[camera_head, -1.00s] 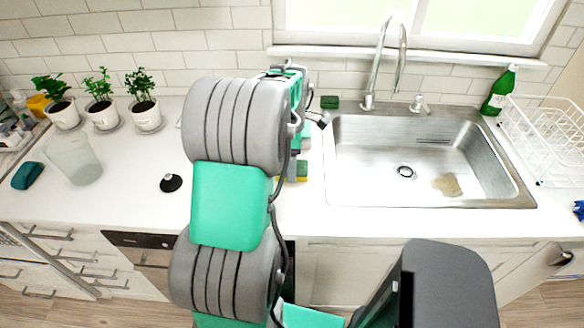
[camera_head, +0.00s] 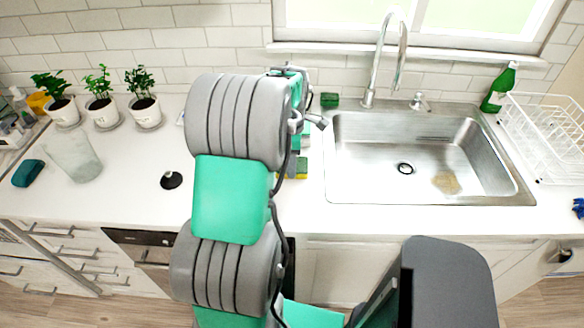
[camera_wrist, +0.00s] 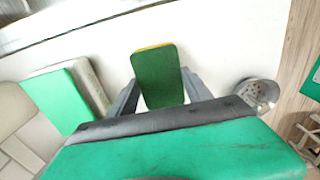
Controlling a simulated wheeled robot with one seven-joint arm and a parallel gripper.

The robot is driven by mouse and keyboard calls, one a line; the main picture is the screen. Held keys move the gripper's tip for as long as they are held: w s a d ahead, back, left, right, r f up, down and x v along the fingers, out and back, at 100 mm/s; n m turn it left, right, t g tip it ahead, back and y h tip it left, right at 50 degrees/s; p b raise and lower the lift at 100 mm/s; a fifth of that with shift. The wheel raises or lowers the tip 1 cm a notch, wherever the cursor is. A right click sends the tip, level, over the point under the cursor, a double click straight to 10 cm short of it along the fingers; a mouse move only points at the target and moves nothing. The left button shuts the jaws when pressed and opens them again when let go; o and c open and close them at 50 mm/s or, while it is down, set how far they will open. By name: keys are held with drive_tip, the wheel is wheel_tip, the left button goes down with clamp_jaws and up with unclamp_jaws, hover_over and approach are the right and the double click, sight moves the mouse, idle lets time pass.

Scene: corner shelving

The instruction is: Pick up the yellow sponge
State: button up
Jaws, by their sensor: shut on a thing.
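The yellow sponge (camera_head: 302,175) has a green side and shows partly behind my arm, left of the sink near the counter's front. In the wrist view the sponge (camera_wrist: 156,78) stands out with its green face toward the camera and a thin yellow edge at the top. My gripper (camera_wrist: 159,80) is shut on the sponge, one finger on each side. In the head view my arm hides most of the gripper. Whether the sponge touches the counter is not clear.
The steel sink (camera_head: 335,160) and faucet (camera_head: 376,60) are to the right. A green sponge (camera_head: 329,100) lies by the sink's back left corner. A black round stopper (camera_head: 171,180), a clear glass (camera_head: 75,157) and potted plants (camera_head: 145,110) stand left. The counter between is clear.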

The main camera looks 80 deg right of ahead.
drive_tip(key=shift+c, duration=0.7)
drive_tip(key=shift+r, duration=0.2)
wheel_tip(320, 180, up, 2)
drive_tip(key=shift+d+r+b, duration=0.1)
drive_tip(key=shift+b, duration=0.55)
drive_tip(key=s+a+r+b, duration=0.1)
drive_tip(key=a+r+b, duration=0.2)
drive_tip(key=a+r, duration=0.7)
drive_tip(key=a, duration=0.4)
drive_tip(key=shift+s+r, duration=0.2)
drive_tip(key=shift+s, duration=0.1)
drive_tip(key=shift+a, duration=0.1)
